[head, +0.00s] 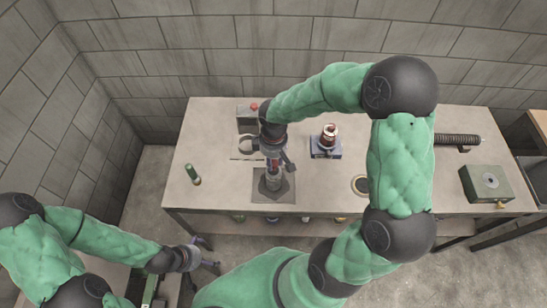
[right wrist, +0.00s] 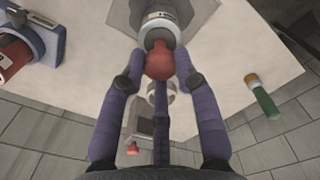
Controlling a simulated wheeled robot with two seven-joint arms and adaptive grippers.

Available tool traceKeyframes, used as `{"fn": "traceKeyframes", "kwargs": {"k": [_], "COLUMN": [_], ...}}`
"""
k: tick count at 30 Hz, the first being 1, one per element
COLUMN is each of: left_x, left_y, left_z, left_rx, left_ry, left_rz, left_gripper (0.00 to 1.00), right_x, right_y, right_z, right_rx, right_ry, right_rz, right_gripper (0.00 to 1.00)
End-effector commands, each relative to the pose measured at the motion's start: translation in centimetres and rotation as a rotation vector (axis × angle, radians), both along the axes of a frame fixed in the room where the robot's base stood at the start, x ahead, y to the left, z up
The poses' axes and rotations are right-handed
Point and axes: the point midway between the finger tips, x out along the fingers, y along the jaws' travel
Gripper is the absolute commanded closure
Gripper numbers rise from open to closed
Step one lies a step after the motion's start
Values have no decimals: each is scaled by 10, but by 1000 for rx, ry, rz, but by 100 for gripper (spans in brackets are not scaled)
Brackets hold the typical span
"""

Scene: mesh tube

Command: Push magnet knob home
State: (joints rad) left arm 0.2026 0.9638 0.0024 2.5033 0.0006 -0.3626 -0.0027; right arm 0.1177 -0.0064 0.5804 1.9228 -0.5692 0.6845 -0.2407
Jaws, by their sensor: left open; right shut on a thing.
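The red round knob (right wrist: 160,63) sits at the end of a pale cylindrical housing (right wrist: 158,28) in the right wrist view. My right gripper (right wrist: 158,80) has its fingers around the knob and is shut on it. In the head view my right gripper (head: 274,160) is above a grey stand (head: 273,187) on the table, and it mostly hides the knob. How deep the knob sits in the housing cannot be told. My left gripper (head: 205,257) is open and empty, in front of the table's left front edge.
A green-grey box (head: 487,184) and a black ribbed rod (head: 457,140) lie far right.

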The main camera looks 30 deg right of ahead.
Motion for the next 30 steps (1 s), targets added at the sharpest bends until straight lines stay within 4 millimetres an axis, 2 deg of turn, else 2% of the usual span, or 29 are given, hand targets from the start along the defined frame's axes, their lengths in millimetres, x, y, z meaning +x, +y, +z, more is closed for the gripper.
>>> {"fn": "traceKeyframes", "kwargs": {"k": [2, 11, 12, 14, 15, 25, 30], "left_x": [0, 0, 0, 0, 0, 0, 0], "left_y": [0, 0, 0, 0, 0, 0, 0], "left_z": [-7, -6, -6, -6, -6, -6, -6], "left_rx": [0, 0, 0, 0, 0, 0, 0], "left_ry": [0, 0, 0, 0, 0, 0, 0], "left_rz": [0, 0, 0, 0, 0, 0, 0], "left_gripper": [0, 0, 0, 0, 0, 0, 0], "right_x": [0, -2, -2, -2, -2, 0, 1], "right_y": [0, 1, 1, 1, 1, 0, 0], "right_z": [-9, -10, -11, -11, -11, -7, 10], "right_rx": [0, 0, 1, 1, 1, 0, -1], "right_ry": [0, 5, 6, 6, 6, 0, -4], "right_rz": [-1, 1, 1, 1, 1, 0, -2], "right_gripper": [100, 100, 63, 46, 44, 44, 44]}}
